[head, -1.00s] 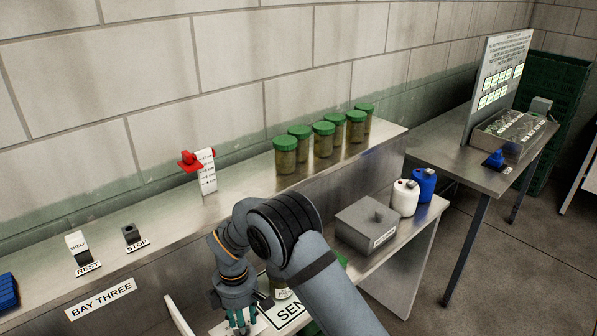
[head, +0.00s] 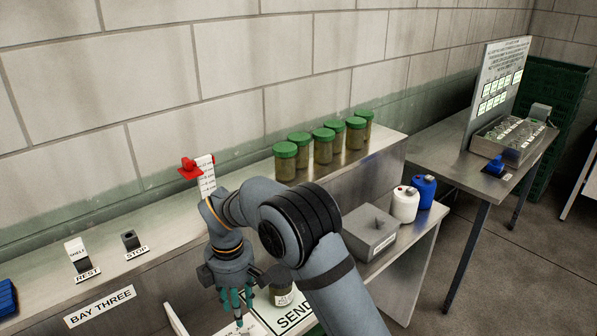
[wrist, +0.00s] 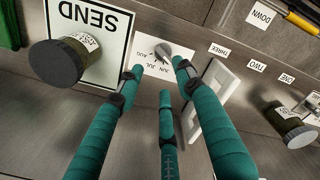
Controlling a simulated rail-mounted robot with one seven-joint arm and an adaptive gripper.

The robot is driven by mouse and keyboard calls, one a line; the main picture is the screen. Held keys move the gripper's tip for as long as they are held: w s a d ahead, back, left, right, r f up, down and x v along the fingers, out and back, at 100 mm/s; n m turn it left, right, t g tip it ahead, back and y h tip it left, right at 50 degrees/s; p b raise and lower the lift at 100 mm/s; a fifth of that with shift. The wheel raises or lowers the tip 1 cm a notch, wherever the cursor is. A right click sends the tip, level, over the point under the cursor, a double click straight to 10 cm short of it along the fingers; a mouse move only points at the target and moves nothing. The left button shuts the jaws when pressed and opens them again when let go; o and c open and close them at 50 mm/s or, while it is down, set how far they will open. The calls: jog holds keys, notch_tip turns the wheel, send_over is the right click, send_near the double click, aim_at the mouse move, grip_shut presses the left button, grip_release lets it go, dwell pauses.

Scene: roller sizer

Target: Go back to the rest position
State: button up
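My gripper (head: 236,304) has teal fingers and hangs over the lower steel bench, left of the white SEND plate (head: 297,312). In the wrist view my gripper (wrist: 157,76) has its fingers spread, with nothing between them. Beyond the fingertips is a small metal knob (wrist: 161,52) on a white label with month names; the fingers look apart from it. A jar (wrist: 60,62) stands on the SEND plate, and this jar also shows in the head view (head: 281,296), partly hidden by my arm.
Several green-lidded jars (head: 323,148) stand on the upper ledge. A grey box (head: 368,233), a white jug (head: 404,204) and a blue jug (head: 424,191) are right of my arm.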

aim_at(244, 335)
notch_tip(244, 335, down, 10)
jog(key=shift+s+f, duration=0.1)
jog(key=shift+m, duration=0.8)
jog(key=m, duration=0.5)
jog(key=shift+d+r, duration=0.1)
jog(key=shift+r, duration=0.15)
jog(key=m+p, duration=0.1)
jog(key=m, duration=0.4)
jog(key=shift+s, duration=0.2)
jog(key=m, duration=0.3)
jog(key=shift+s+m+p, duration=0.1)
jog(key=shift+m+p, duration=0.2)
jog(key=shift+p, duration=0.1)
